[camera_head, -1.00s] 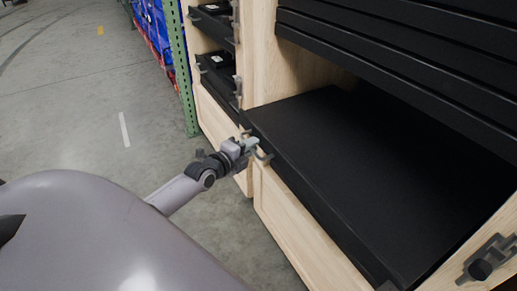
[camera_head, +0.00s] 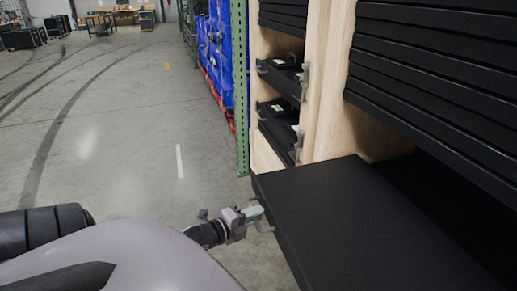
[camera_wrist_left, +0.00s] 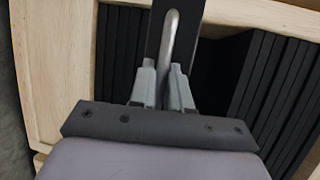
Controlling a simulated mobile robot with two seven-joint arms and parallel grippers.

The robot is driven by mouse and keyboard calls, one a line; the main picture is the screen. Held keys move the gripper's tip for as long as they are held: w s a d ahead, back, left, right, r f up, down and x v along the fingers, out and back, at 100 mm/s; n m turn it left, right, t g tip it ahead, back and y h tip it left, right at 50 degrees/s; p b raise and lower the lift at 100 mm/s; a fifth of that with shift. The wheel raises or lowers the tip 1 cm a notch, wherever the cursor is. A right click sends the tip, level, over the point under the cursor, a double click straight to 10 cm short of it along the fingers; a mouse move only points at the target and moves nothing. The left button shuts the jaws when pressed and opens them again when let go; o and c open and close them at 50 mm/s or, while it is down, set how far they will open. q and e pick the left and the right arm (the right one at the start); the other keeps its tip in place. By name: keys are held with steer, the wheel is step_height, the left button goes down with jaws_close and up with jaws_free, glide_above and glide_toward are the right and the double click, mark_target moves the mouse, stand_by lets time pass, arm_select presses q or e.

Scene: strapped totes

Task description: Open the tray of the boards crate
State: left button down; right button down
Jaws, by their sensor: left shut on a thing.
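The boards crate (camera_head: 330,124) is a pale wooden cabinet with a stack of black boards in its upper part. Its black tray (camera_head: 375,225) sticks out of the front below the boards, pulled out towards the aisle. My left gripper (camera_head: 258,212) is at the tray's front edge, near its far corner. In the left wrist view, the left gripper's two fingers (camera_wrist_left: 162,88) are closed on a metal handle (camera_wrist_left: 169,38) on the black tray front. The tray's near end runs out of the picture. My right gripper is not in view.
Another wooden crate with black trays (camera_head: 283,78) stands just beyond. A green rack post (camera_head: 240,90) and blue totes (camera_head: 214,60) stand behind it. The grey floor (camera_head: 130,130) to the left is clear, with tables (camera_head: 105,20) far off.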

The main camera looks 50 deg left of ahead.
arm_select(q)
steer(key=shift+s, duration=0.1)
steer(key=c, duration=1.4)
jaws_free()
steer(key=shift+c, duration=0.2)
steer(key=s+r, duration=0.1)
steer(key=s, duration=0.6)
steer(key=shift+p, duration=0.35)
steer(key=shift+r, duration=0.1)
steer(key=s+d+f+n+g, duration=0.2)
steer(key=d+n, duration=0.3)
steer(key=d, duration=0.3)
steer(key=s+d+f+n+g+h, duration=0.1)
steer(key=d+f+n, duration=0.3)
steer(key=d, duration=0.5)
steer(key=s+d+f+n+g+h, duration=0.1)
steer(key=s+d+f+n+g, duration=0.1)
steer(key=d+n, duration=0.5)
steer(key=shift+s+d+f+n+g, duration=0.3)
steer(key=shift+s+d+f, duration=0.15)
steer(key=shift+s+d, duration=0.65)
